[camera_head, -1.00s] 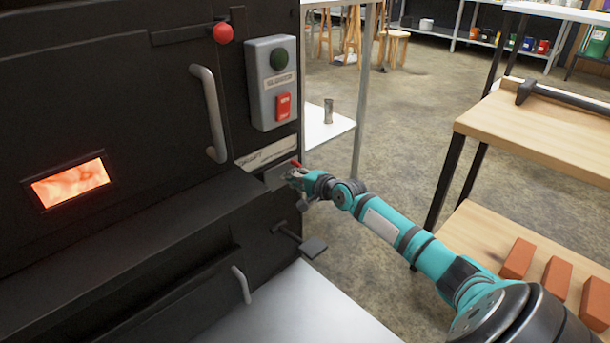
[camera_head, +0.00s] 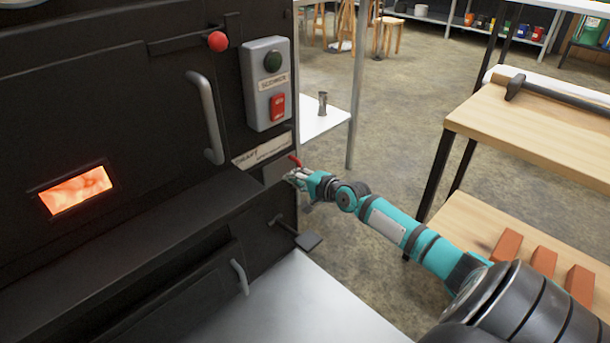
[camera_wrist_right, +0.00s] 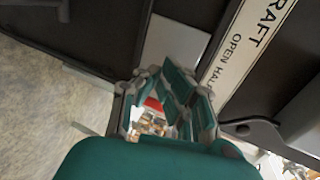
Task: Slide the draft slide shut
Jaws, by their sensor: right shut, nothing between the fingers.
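The draft slide is a grey plate (camera_head: 275,172) with a red handle (camera_head: 295,160), below the DRAFT label (camera_head: 262,151) at the right edge of the black evaporator front. The plate also shows in the right wrist view (camera_wrist_right: 176,42), beside the label (camera_wrist_right: 245,45), which reads DRAFT and OPEN HALF. My right gripper (camera_head: 291,178) is shut and empty, close to the plate and just below the red handle. Something red (camera_wrist_right: 152,103) shows between its finger links in the wrist view. Whether the fingers touch the slide is unclear. My left gripper is not in view.
A control box (camera_head: 266,85) with green and red buttons is above the label. A door handle (camera_head: 207,115) and a red knob (camera_head: 218,41) are to the left. A pedal (camera_head: 308,241) sticks out below. A wooden bench (camera_head: 540,140) stands right. Open floor lies between.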

